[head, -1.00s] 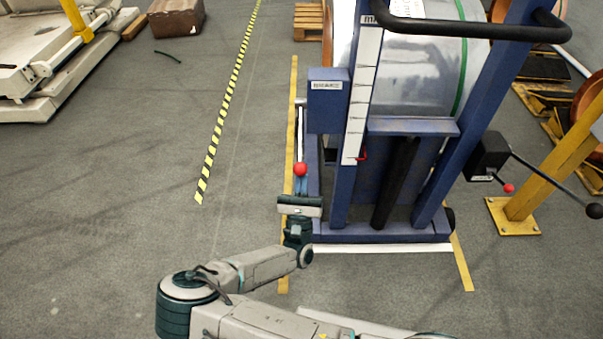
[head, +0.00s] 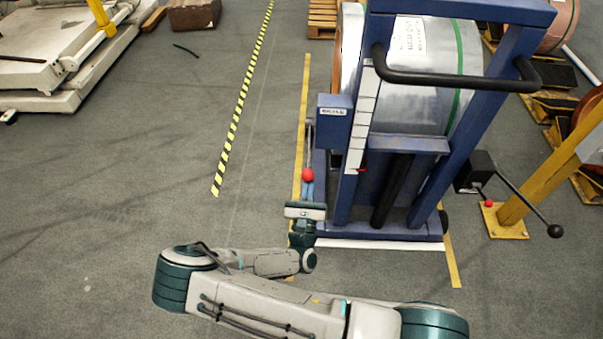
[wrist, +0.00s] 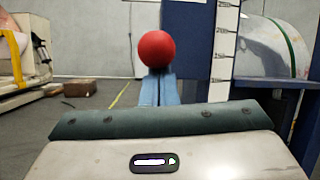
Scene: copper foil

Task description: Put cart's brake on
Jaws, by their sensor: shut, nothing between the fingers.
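The blue cart (head: 380,233) stands on the floor and carries a large foil roll (head: 410,90). A box labelled as the brake (head: 334,120) is on its left side. A lever with a red ball knob (head: 308,175) hangs down beside that box; the knob also shows in the wrist view (wrist: 156,49). My gripper (head: 307,187) is shut and empty, its blue fingers pointing at the knob from the near side. In the wrist view the fingertips (wrist: 159,76) are just below the knob and overlap its lower edge; I cannot tell whether they touch. The knob hides most of the lever there.
A black push handle (head: 455,80) crosses the cart's front. A yellow stand (head: 540,180) and a black box with a crank lever (head: 474,172) are at the right. Yellow floor lines (head: 455,265) flank the cart. The floor on the left (head: 120,170) is clear.

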